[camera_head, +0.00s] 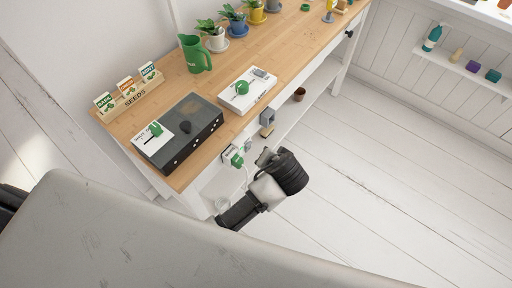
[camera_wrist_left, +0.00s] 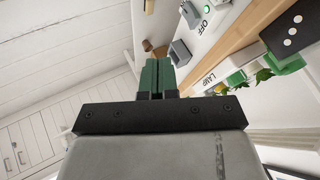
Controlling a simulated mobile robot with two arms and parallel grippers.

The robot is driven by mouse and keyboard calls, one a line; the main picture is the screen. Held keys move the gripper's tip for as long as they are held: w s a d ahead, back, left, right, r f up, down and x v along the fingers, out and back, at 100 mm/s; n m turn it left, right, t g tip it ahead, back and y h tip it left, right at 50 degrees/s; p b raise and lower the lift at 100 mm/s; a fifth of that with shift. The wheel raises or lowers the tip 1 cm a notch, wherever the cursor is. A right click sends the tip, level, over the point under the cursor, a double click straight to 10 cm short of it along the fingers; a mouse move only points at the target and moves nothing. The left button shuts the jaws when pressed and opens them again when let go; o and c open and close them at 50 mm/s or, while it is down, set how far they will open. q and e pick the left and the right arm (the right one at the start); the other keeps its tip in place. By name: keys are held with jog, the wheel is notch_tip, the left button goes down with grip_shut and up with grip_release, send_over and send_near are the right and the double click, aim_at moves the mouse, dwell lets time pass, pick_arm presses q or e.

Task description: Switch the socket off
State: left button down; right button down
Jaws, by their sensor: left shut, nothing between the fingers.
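The socket (camera_head: 230,152) is a white plate on the desk's front face with a green part (camera_head: 237,161) and a cord hanging below. In the left wrist view, the socket plate (camera_wrist_left: 213,15) is cut by the top edge, lettered "OFF", with a green dot and a dark rounded part beside it. My left gripper (camera_head: 264,157) is in front of the desk, right of the socket and apart from it. In the left wrist view its dark green fingers (camera_wrist_left: 157,68) are together with nothing between them. My right gripper is not in view.
A grey box (camera_head: 268,117) is fixed on the desk front, right of the socket; it also shows in the wrist view (camera_wrist_left: 180,53). A white lamp box (camera_head: 247,97) and a black box (camera_head: 200,128) stand on the wooden desktop (camera_head: 165,90). Floor right of my arm is clear.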

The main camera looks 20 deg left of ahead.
aim_at(249, 147)
pick_arm(q)
jog(key=shift+w, duration=0.1)
jog(key=w+a+f, duration=0.6)
jog(key=a+f, duration=0.1)
jog(key=shift+w, duration=0.35)
dwell(0.4)
